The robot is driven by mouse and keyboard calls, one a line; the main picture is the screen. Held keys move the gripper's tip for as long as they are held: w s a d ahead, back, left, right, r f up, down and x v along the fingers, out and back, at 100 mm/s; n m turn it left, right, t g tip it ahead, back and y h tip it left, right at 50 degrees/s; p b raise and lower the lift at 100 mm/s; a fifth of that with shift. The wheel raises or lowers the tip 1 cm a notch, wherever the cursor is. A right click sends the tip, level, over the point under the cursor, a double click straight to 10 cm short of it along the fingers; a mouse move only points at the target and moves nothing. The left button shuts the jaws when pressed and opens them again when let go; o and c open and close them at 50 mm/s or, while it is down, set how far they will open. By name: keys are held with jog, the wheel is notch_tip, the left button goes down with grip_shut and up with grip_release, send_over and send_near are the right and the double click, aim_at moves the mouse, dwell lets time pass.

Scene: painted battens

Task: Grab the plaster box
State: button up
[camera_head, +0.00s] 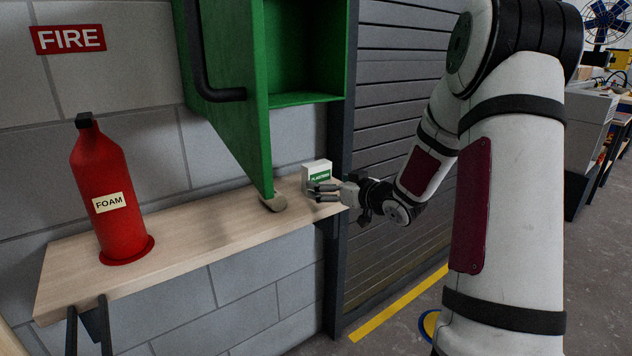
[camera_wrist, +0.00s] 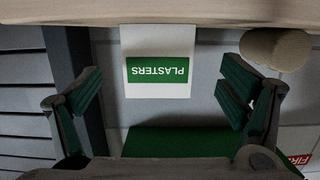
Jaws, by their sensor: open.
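The plaster box (camera_head: 318,174) is a small white box with a green label. It stands on the right end of the wooden shelf (camera_head: 190,232). In the wrist view the plaster box (camera_wrist: 158,62) appears upside down, its label reading PLASTERS, centred between the fingers. My gripper (camera_head: 312,193) is open at the shelf's right end, in front of the box and close to it. In the wrist view my gripper (camera_wrist: 165,95) has its fingers spread wide on either side of the box, with nothing between them. I cannot tell the exact gap to the box.
A round beige object (camera_head: 274,203) lies on the shelf left of the box, under the open green cabinet door (camera_head: 232,90). A red foam extinguisher (camera_head: 103,195) stands at the shelf's left. The green cabinet (camera_head: 303,50) is above. A grey shutter (camera_head: 395,110) is at the right.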

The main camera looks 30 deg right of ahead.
aim_at(320, 181)
jog(key=shift+w+f+b, duration=0.25)
jog(key=shift+w, duration=0.85)
jog(key=shift+w+f+b, duration=0.2)
jog(key=shift+w+b, duration=0.1)
jog(key=shift+w, duration=0.75)
jog(key=shift+w+f+b, duration=0.25)
jog(key=shift+w, duration=0.85)
jog(key=c, duration=1.2)
